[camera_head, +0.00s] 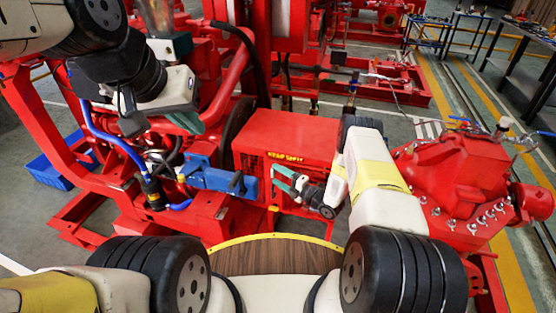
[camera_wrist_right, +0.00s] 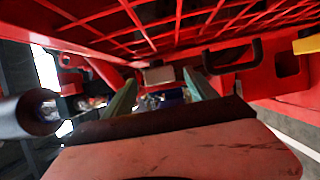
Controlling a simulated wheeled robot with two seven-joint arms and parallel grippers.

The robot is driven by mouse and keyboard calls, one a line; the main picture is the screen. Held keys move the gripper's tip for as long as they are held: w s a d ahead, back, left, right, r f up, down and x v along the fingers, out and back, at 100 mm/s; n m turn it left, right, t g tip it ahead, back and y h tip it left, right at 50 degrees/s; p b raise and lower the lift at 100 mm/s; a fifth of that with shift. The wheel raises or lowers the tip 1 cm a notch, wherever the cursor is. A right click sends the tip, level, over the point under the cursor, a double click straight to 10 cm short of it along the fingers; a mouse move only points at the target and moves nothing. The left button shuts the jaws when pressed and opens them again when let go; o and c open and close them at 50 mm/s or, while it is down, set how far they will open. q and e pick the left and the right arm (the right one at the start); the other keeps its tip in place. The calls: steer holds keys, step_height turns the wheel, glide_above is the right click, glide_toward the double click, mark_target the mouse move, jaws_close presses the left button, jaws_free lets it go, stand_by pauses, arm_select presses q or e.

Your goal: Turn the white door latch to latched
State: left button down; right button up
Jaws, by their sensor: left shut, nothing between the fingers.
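In the right wrist view, a small pale rectangular piece (camera_wrist_right: 158,75) shows beyond and between my fingertips; it may be the white door latch, but its turn position is unclear. I cannot make out the latch in the head view. My right gripper (camera_head: 281,181) has its green fingers apart, in front of the red box with yellow lettering (camera_head: 288,137). Its two fingers also show apart in the right wrist view (camera_wrist_right: 160,88), with nothing clearly held. My left gripper (camera_head: 190,122) is shut and empty, high over the red frame at the left.
A blue part (camera_head: 215,178) lies left of my right gripper. A black handle (camera_wrist_right: 232,55) and red grating (camera_wrist_right: 190,22) are close to it in the wrist view. A red pump (camera_head: 455,175) stands at right; dark tables (camera_head: 525,65) stand farther back.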

steer(key=v, duration=0.7)
steer(key=shift+s+d, duration=0.25)
steer(key=shift+d, duration=0.05)
stand_by(0.4)
